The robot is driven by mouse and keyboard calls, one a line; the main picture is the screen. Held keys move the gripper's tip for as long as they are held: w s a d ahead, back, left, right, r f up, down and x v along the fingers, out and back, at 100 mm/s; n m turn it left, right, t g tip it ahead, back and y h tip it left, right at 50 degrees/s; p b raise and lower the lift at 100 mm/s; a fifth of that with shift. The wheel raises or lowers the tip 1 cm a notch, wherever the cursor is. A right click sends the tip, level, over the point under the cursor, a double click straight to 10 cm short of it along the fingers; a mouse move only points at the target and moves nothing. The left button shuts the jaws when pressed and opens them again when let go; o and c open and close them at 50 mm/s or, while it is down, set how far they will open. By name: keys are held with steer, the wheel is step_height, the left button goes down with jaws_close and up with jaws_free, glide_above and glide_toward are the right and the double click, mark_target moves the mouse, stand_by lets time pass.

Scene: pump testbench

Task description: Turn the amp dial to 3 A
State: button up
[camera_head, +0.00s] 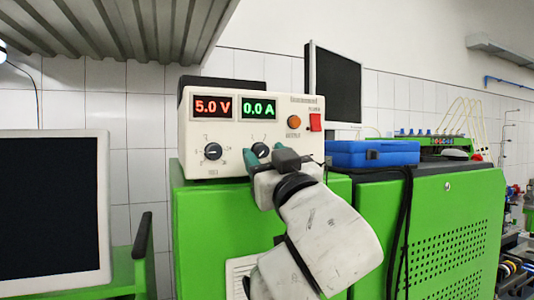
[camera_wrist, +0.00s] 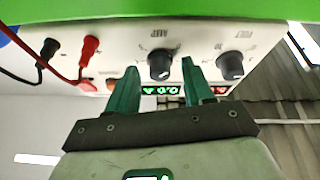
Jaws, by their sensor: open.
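The power supply (camera_head: 250,97) is a cream box with displays reading 5.0 V in red and 0.0 A in green. Its amp dial (camera_head: 260,149) is a black knob right of the volt dial (camera_head: 213,151). In the upside-down wrist view, the amp dial (camera_wrist: 160,65) lies between and just beyond the teal fingertips of my gripper (camera_wrist: 158,67). My gripper (camera_head: 276,160) is open in front of the panel, one finger at each side of that dial. Contact cannot be told. My gripper partly hides the dial and its scale in the head view.
An orange output button (camera_head: 294,122) and red power switch (camera_head: 315,122) sit right of the displays. Red (camera_wrist: 89,46) and black (camera_wrist: 48,49) plugs with cables show beside the amp dial in the wrist view. A blue case (camera_head: 372,153) stands right on the green cabinet (camera_head: 440,210).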

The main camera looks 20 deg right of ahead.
steer(key=shift+c, duration=0.5)
jaws_close()
steer(key=shift+m, duration=0.3)
